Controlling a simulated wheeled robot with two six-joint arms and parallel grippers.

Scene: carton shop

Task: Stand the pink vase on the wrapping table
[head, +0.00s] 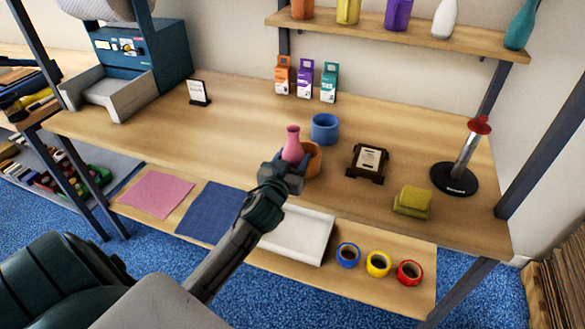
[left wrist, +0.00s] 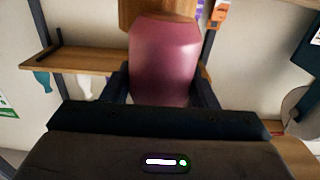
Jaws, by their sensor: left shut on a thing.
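The pink vase (head: 292,146) is upright over the middle of the wooden wrapping table (head: 225,130). My left gripper (head: 284,172) is shut on the pink vase from the front. In the left wrist view the vase (left wrist: 165,60) fills the space between the two dark fingers (left wrist: 163,88). The gripper hides the vase's lower part in the head view, so I cannot tell whether its base touches the table. My right gripper is in neither view.
An orange pot (head: 314,160) is close behind the vase, with a blue pot (head: 325,128) beyond it. A framed plaque (head: 368,162), yellow sponges (head: 412,202) and a black-based stand (head: 455,180) are to the right.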

